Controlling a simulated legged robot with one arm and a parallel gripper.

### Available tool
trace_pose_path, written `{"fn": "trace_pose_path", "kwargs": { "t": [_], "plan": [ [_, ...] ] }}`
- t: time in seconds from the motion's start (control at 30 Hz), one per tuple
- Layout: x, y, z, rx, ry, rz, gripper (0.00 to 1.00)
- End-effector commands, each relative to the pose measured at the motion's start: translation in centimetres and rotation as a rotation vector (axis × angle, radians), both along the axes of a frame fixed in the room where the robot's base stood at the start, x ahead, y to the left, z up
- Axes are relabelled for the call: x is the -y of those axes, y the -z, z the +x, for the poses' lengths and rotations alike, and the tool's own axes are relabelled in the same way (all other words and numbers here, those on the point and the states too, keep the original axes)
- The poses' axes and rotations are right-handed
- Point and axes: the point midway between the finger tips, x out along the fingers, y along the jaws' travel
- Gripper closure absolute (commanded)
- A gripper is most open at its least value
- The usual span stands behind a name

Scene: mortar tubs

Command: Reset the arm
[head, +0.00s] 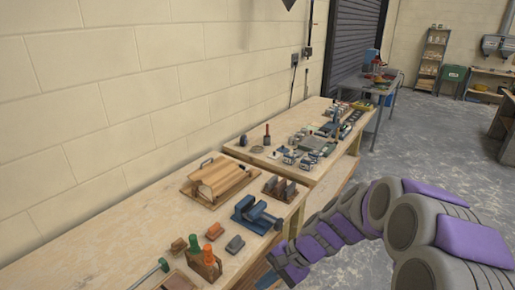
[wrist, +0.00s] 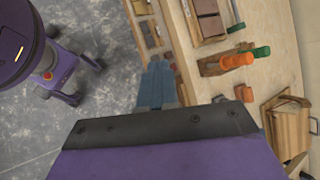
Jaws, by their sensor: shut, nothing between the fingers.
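My gripper (head: 285,268) is at the end of my grey and purple arm, low in front of the near bench's front edge in the head view. In the wrist view my gripper (wrist: 165,125) shows as a dark grey bar with a purple body across the bottom. It is shut with nothing seen in it. Its fingertips are hard to make out in the head view. My arm stretches from the right edge down to the lower middle.
The near wooden bench (head: 95,240) holds a blue vise (head: 256,214), a wooden box (head: 217,178) and a block with orange- and green-handled tools (head: 207,262). A second bench (head: 290,122) with many small items stands behind. The grey floor (head: 420,135) at right is open.

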Motion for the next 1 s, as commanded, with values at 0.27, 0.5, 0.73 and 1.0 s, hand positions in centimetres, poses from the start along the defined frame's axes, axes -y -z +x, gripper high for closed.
{"fn": "trace_pose_path", "kwargs": {
  "t": [0.27, 0.5, 0.73, 1.0],
  "plan": [
    [1.6, -3.6, -8.5, 0.107, -0.257, -0.159, 1.00],
    [4.6, -5.2, -15.2, 0.173, -0.443, -0.319, 1.00],
    [8.5, -6.1, -21.2, 0.210, -0.588, -0.476, 1.00],
    [11.7, -6.3, -25.1, 0.217, -0.668, -0.586, 1.00]
  ]
}}
